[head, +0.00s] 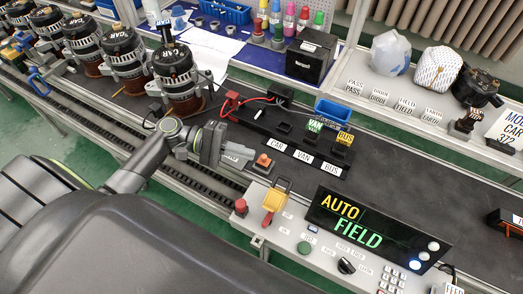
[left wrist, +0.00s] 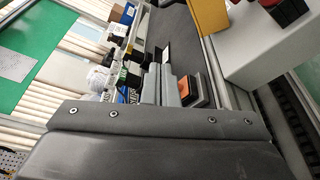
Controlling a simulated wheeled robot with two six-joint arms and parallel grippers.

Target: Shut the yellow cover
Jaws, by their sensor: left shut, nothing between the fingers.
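The yellow cover (head: 274,201) is at the left end of the grey control panel (head: 290,226). It appears raised, with its upper edge standing above the panel; a small red part (head: 267,219) shows at its lower end. In the left wrist view, a yellow piece (left wrist: 208,16) at the top looks like the same cover, cut by the frame. My left gripper (head: 222,154) is shut and empty, above and to the left of the cover in the head view and apart from it. Its fingers (left wrist: 160,85) also show in the left wrist view. My right gripper is not in view.
A red button (head: 240,206) sits just left of the cover. An orange button (head: 264,161) is close to my left gripper. A display (head: 376,229) reading AUTO FIELD stands right of the cover. Several alternators (head: 175,75) line the conveyor at upper left.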

